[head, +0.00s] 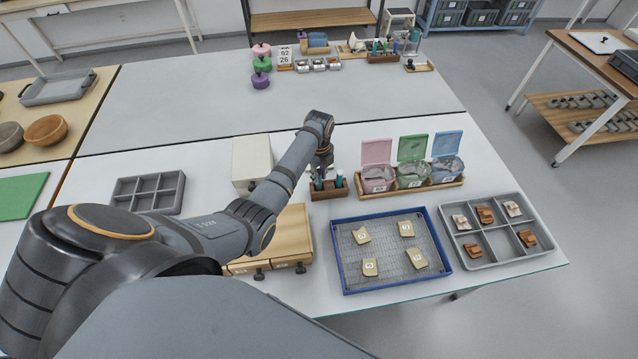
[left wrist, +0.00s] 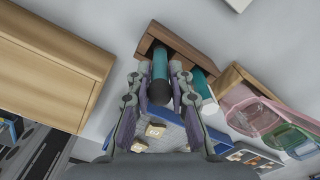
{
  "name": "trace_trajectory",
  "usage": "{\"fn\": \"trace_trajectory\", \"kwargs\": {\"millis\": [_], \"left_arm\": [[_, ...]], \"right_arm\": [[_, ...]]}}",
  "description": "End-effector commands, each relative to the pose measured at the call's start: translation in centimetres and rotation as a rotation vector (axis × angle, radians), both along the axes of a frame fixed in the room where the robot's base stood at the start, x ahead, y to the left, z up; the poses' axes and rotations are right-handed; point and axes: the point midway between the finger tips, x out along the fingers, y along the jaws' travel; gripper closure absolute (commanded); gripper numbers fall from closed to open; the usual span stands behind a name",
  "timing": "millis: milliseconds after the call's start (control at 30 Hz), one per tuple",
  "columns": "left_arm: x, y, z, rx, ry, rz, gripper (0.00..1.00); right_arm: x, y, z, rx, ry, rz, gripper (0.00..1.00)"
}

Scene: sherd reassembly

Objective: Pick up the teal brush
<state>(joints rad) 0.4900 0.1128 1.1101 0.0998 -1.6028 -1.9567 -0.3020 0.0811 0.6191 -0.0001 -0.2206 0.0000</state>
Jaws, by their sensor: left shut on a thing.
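My left gripper (head: 322,168) is over the small brown wooden holder (head: 328,192) in the middle of the table. In the left wrist view its two fingers (left wrist: 161,72) are shut on the teal brush (left wrist: 160,64), one finger on each side of the dark-ended teal handle. The far end of the brush meets the holder (left wrist: 185,47), and I cannot tell whether it is still inside. A second item, teal and white (left wrist: 203,88), stands beside it in the holder. My right gripper is not in view.
Right of the holder, a wooden tray holds three lidded bins, pink (head: 377,172), green (head: 412,170) and blue (head: 446,165). A blue-rimmed tray (head: 388,288) with tan sherds lies in front. A white box (head: 252,160) and wooden drawer box (head: 292,228) are to the left.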

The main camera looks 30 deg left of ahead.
Motion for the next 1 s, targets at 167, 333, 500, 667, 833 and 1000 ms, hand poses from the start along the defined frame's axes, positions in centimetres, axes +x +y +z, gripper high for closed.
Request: {"fn": "trace_trajectory", "kwargs": {"millis": [167,333,500,667,833,1000], "left_arm": [[0.0,0.0,0.0,0.001,0.0,0.0,1.0],[0.0,0.0,0.0,0.001,0.0,0.0,1.0],[0.2,0.1,1.8,0.001,-0.006,0.0,1.0],[0.2,0.1,5.5,0.001,-0.007,0.001,1.0],[0.1,0.1,8.7,0.001,-0.003,0.001,1.0],[0.1,0.0,10.0,0.001,-0.001,0.001,1.0]], "right_arm": [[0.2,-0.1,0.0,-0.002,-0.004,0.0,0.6],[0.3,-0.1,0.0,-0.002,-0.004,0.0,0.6],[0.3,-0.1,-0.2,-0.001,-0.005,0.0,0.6],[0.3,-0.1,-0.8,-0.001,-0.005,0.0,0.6],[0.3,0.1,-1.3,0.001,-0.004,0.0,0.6],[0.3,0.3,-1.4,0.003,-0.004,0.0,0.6]]}}
